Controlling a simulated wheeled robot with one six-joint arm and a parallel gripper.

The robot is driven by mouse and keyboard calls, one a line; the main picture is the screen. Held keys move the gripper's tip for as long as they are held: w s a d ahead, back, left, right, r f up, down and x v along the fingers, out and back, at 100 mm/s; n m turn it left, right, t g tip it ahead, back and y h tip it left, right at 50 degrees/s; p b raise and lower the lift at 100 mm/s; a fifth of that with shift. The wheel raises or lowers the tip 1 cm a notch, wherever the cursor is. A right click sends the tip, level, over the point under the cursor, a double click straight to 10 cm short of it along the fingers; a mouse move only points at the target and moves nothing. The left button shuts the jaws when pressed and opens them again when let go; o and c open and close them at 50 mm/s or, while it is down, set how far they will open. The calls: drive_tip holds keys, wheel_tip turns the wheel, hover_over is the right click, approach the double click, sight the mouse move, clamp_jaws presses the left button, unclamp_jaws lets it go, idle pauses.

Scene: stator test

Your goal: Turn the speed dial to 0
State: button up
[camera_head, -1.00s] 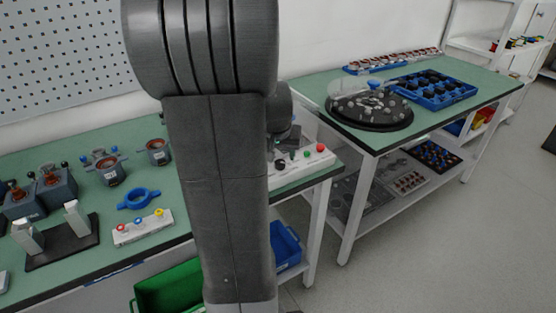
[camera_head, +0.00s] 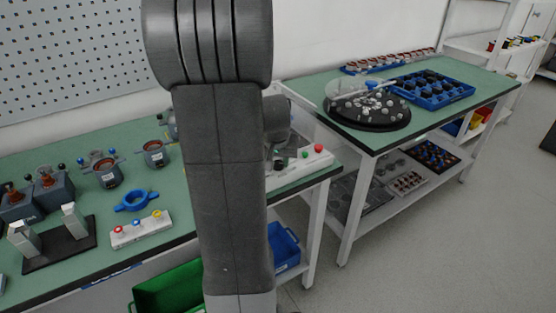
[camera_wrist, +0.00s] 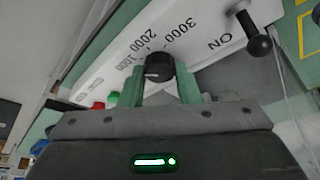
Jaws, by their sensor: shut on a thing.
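The speed dial (camera_wrist: 158,66) is a black round knob on a white control panel (camera_wrist: 205,22). The printed marks 1000, 2000 and 3000 run beside it, with ON further right. A 0 mark is not clearly visible, and I cannot tell for certain where the dial points. My gripper (camera_wrist: 161,82) is shut on the dial, with one green finger on each side of it. In the head view the panel (camera_head: 312,166) is at the right end of the near bench, partly hidden behind my arm.
A black toggle lever (camera_wrist: 259,45) stands up from the panel to the right of the dial. Green (camera_wrist: 113,98) and red (camera_wrist: 98,106) buttons lie left of it. A blue ring (camera_head: 135,201) and a white three-button box (camera_head: 141,231) are on the bench left of my arm.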

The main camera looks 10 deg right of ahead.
drive_tip(key=shift+n, duration=0.3)
drive_tip(key=shift+r+n+y+p, duration=0.1)
drive_tip(key=shift+n+y+p, duration=0.2)
drive_tip(key=shift+n+p, duration=0.2)
drive_tip(key=shift+d+n+y, duration=0.1)
drive_tip(key=shift+n+y, duration=0.3)
drive_tip(key=shift+n, duration=0.7)
drive_tip(key=n+y+b, duration=0.1)
drive_tip(key=n, duration=0.2)
drive_tip(key=shift+d+f+b, duration=0.1)
drive_tip(key=shift+f+b, duration=0.1)
drive_tip(key=shift+b, duration=0.1)
drive_tip(key=shift+r+n+y+b, duration=0.1)
drive_tip(key=shift+n+y+b, duration=0.6)
drive_tip(key=shift+n, duration=0.9)
drive_tip(key=o, duration=1)
drive_tip(key=shift+c, duration=0.2)
drive_tip(key=p+v, duration=0.1)
drive_tip(key=v, duration=1.2)
drive_tip(key=shift+r, duration=0.45)
